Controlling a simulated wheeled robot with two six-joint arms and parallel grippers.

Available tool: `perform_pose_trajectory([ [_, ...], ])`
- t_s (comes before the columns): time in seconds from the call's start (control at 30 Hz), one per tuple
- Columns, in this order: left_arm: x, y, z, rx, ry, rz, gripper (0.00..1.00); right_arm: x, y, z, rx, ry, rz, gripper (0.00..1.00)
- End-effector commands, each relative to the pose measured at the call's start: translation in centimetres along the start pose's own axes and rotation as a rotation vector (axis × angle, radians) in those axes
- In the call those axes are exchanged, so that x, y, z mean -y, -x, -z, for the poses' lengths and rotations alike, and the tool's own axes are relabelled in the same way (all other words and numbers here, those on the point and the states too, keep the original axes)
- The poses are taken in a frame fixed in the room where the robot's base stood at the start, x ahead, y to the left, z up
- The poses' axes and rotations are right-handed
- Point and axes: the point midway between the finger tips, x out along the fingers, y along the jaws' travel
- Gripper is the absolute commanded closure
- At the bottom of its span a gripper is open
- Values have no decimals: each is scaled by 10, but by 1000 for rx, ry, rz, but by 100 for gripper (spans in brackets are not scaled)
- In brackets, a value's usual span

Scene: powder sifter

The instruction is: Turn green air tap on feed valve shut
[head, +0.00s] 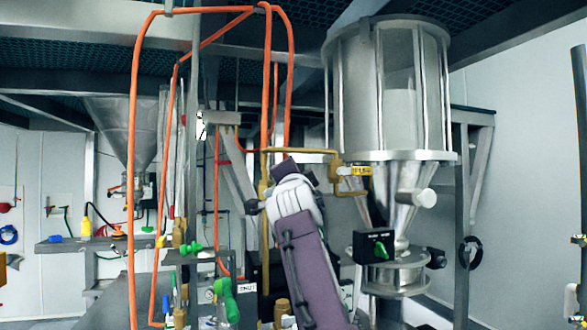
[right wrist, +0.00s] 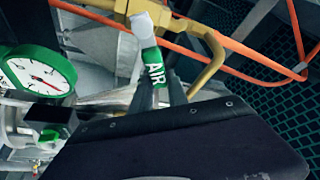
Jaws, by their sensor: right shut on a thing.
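The green air tap (right wrist: 152,62), lettered "AIR" in white, stands in the middle of the right wrist view, below a brass pipe fitting. My right gripper (right wrist: 166,92) is shut on its lower end, with a finger on either side. In the head view, my right arm reaches up at the centre and its wrist hides the tap and the fingertips. A brass pipe (head: 264,225) runs down just left of that wrist. My left gripper is not in view.
A green-rimmed gauge (right wrist: 40,75) is at the left of the wrist view. Orange hoses (head: 135,180) hang at the left. A steel hopper (head: 390,90) stands right of my arm, above a black box with a green knob (head: 380,250). Other green handles (head: 190,249) sit lower left.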

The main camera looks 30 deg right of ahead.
Motion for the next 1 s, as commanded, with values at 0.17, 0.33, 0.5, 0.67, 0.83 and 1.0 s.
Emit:
perform_pose_trajectory([
  [0.17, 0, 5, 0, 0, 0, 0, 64, -10, -1, -4, 7, -153, -63, 100],
  [0.33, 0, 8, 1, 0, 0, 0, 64, -19, 0, -6, 8, -284, -116, 100],
  [0.5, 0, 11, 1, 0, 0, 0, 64, -26, 1, -8, 9, -392, -159, 100],
  [0.67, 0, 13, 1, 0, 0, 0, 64, -30, 2, -10, 8, -465, -188, 100],
  [0.83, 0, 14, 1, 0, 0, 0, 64, -33, 3, -12, 9, -513, -205, 100],
  [1.0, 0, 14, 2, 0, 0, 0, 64, -34, 3, -13, 9, -537, -215, 100],
])
